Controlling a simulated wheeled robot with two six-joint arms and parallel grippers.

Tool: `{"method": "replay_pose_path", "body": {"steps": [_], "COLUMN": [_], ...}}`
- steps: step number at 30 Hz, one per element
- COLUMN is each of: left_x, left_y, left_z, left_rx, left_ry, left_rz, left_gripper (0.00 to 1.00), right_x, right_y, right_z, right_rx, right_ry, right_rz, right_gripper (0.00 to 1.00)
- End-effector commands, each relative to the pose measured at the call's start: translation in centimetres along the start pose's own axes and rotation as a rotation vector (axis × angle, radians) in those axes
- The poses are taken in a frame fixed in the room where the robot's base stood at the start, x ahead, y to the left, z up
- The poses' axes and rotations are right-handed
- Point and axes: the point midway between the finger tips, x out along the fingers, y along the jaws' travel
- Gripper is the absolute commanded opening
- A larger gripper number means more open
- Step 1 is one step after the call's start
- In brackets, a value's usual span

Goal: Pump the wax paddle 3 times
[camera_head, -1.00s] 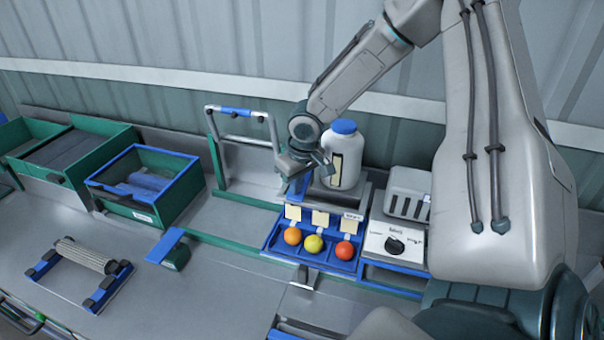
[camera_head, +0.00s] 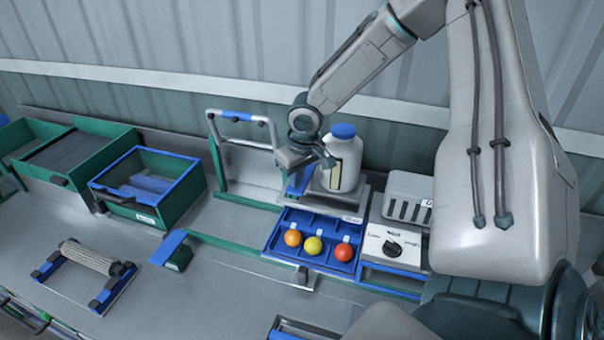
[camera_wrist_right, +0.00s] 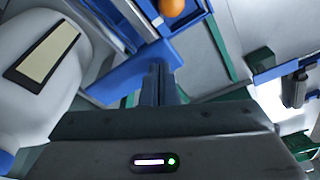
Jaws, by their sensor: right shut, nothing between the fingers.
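The blue paddle (camera_head: 298,183) stands just left of the white wax bottle (camera_head: 345,175) with its blue cap. It also shows in the right wrist view (camera_wrist_right: 130,78), close beside and beyond the fingers. My right gripper (camera_head: 300,167) is shut and empty, just above the paddle in the head view. In the right wrist view the closed fingertips (camera_wrist_right: 160,72) overlap the paddle; I cannot tell whether they touch it. The gripper partly hides the paddle's top. My left gripper is not in view.
A blue tray (camera_head: 270,243) with three fruits lies in front. A dial box (camera_head: 392,262) and a slotted grey box (camera_head: 408,190) stand right. A grey frame with a blue handle (camera_head: 237,116) stands left, beside a blue-green crate (camera_head: 185,200).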

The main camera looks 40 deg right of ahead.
Motion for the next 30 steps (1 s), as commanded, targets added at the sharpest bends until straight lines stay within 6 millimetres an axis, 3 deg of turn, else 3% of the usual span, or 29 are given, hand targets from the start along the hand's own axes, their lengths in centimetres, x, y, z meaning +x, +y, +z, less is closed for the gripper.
{"method": "replay_pose_path", "body": {"steps": [30], "left_x": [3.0], "left_y": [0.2], "left_z": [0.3], "left_rx": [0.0], "left_ry": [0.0], "left_rz": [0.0], "left_gripper": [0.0], "right_x": [3.4], "right_y": [0.0], "right_z": [0.7], "right_rx": [0.0], "right_ry": [-0.001], "right_rz": [0.0], "right_gripper": [0.0]}}
